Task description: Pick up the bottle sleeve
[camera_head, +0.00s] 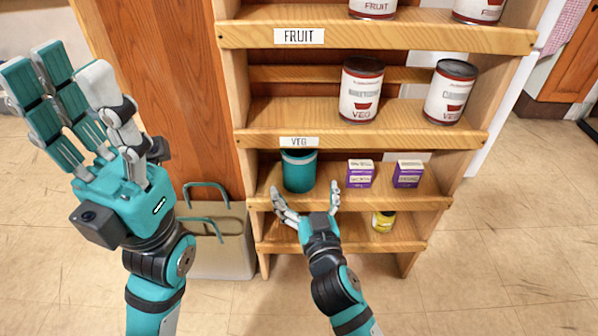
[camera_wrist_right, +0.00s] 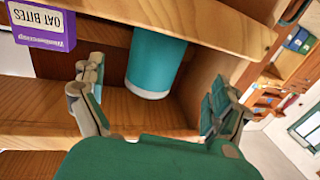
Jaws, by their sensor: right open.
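The bottle sleeve (camera_head: 298,171) is a teal cylinder with a pale band near its top and a dark opening. It stands upright on the shelf just under the VEG label, near that shelf's left side. In the right wrist view the sleeve (camera_wrist_right: 156,62) lies beyond and between the fingers, apart from them, with its far part hidden by a shelf board. My right gripper (camera_head: 308,201) is open and empty in front of the sleeve; it also shows in the right wrist view (camera_wrist_right: 152,108). My left gripper (camera_head: 68,90) is raised at the left, away from the shelf, with nothing seen in it.
Two purple boxes (camera_head: 360,173) (camera_head: 408,173) stand right of the sleeve on its shelf. VEG cans (camera_head: 361,92) stand one shelf above. A yellow-lidded jar (camera_head: 383,221) is on the bottom shelf. A beige bag (camera_head: 222,243) stands left of the shelf unit.

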